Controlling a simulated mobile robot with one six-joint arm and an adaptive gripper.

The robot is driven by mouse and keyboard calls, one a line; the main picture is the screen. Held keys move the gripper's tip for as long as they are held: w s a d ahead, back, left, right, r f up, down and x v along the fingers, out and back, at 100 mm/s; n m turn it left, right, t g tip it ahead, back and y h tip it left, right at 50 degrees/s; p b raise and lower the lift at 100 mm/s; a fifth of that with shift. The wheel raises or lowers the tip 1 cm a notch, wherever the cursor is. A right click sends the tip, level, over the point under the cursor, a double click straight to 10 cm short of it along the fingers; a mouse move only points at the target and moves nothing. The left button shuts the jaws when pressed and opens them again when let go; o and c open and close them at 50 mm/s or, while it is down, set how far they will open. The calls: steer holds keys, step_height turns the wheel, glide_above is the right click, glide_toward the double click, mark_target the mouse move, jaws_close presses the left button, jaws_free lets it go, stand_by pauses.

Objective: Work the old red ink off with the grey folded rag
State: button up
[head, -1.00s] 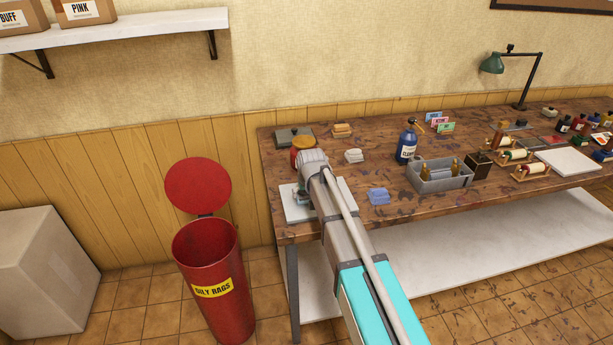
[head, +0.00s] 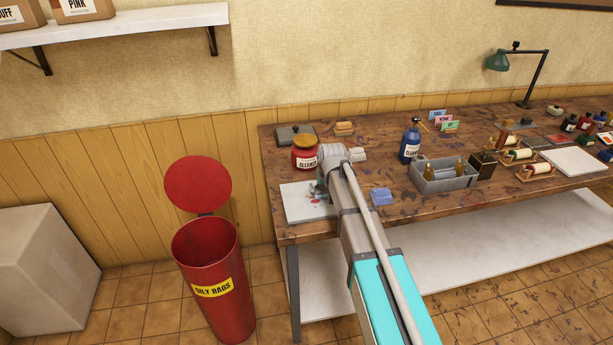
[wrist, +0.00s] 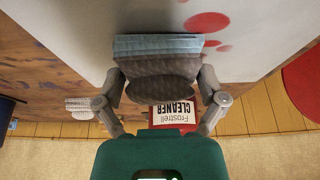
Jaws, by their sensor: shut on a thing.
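My gripper (wrist: 158,80) is shut on the grey folded rag (wrist: 158,44), a bluish-grey layered pad across the fingertips in the wrist view. A white slab (head: 296,203) lies at the bench's left front corner. Red ink spots show on it in the wrist view (wrist: 224,50), beside the rag. My arm largely hides the rag there. The rag is over the slab; I cannot tell whether it touches.
A red cleaner tin (head: 304,158) stands behind the slab. A blue cloth (head: 381,196), a pale cloth (head: 358,154) and a tan one (head: 344,128) lie around. A blue bottle (head: 410,143) and grey caddy (head: 441,176) stand right. An open red rag bin (head: 210,265) stands left of the bench.

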mark_target(305, 194)
steer(key=shift+w+d, duration=0.25)
steer(key=shift+d, duration=0.85)
steer(key=shift+s+a, duration=0.15)
steer(key=shift+a, duration=0.55)
steer(key=shift+s+a, duration=0.3)
steer(key=shift+a, duration=0.8)
steer(key=shift+s+a, duration=0.3)
steer(key=shift+a, duration=0.75)
steer(key=shift+s+a, duration=0.3)
steer(key=shift+a, duration=0.8)
step_height(305, 194, up, 8)
steer(key=p, duration=0.7)
steer(key=shift+f, duration=0.15)
steer(key=shift+w, duration=0.1)
